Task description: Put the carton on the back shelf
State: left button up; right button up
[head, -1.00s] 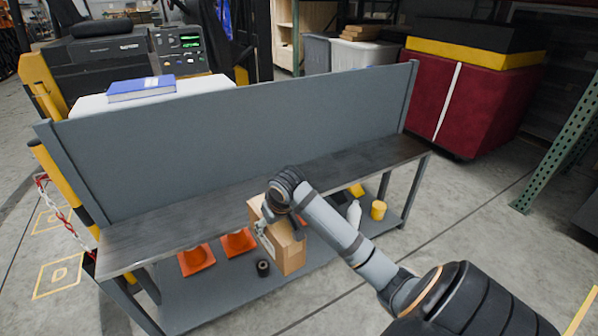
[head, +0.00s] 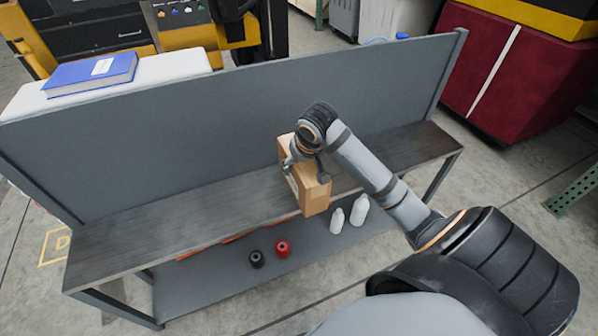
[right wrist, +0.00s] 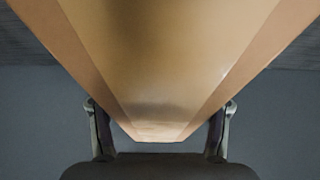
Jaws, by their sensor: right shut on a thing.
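The brown carton (head: 316,197) is upright in the head view, in front of the dark upper shelf (head: 200,193) of a grey bench. My right gripper (head: 304,164) is shut on the upper part of the carton. In the right wrist view the carton (right wrist: 165,60) fills the middle between the two fingers of the gripper (right wrist: 160,115). The carton's lower end overlaps the shelf's front edge in the picture; I cannot tell whether it touches the shelf. My left gripper is not in view.
A tall grey back panel (head: 200,130) stands along the shelf's rear. Behind it a blue book (head: 92,75) lies on a white surface. Black (head: 256,259) and red (head: 283,248) rolls and white bottles (head: 359,209) stand on the lower shelf. The upper shelf looks bare on both sides.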

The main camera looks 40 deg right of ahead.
jog(key=shift+w, duration=0.1)
jog(key=w+d+f, duration=0.1)
jog(key=w, duration=0.1)
jog(key=w+d+f, duration=0.1)
jog(key=w+d, duration=0.1)
jog(key=w+d+f, duration=0.1)
jog(key=w, duration=0.1)
jog(key=shift+d+f+b, duration=0.2)
jog(key=shift+d+b, duration=0.05)
jog(key=shift+b, duration=0.05)
jog(key=w+d+f, duration=0.1)
jog(key=f, duration=0.2)
jog(key=w+d+f, duration=0.1)
jog(key=w+f, duration=0.1)
jog(key=f, duration=0.1)
jog(key=w+d+f+b, duration=0.1)
jog(key=w+f, duration=0.1)
jog(key=f, duration=0.1)
jog(key=shift+d+f, duration=0.2)
jog(key=shift+d, duration=0.1)
jog(key=o, duration=1.8)
jog(key=shift+s+f, duration=0.1)
jog(key=shift+s, duration=0.05)
